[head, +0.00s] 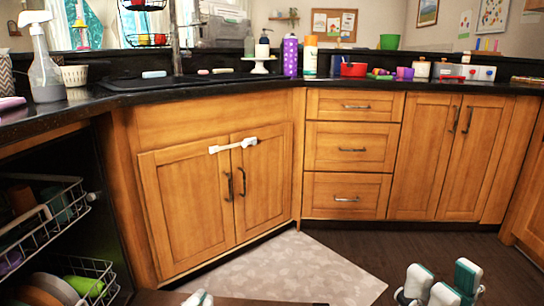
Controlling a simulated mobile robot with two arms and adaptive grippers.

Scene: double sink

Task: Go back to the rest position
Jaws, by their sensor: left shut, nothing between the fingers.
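My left gripper (198,298) just shows at the bottom edge, left of centre. My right gripper (443,283) is at the bottom right, above the dark floor. Its white and teal fingertips stand apart with nothing between them. Both grippers are low, in front of the cabinets and clear of the counter. My arms behind the fingertips are mostly out of view.
A dishwasher with pulled-out racks (75,200) holding dishes stands at the left. The black counter (270,82) carries bottles and kitchenware. A white lock (233,145) spans the sink cabinet doors. A pale mat (290,268) lies on open floor before the wooden cabinets.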

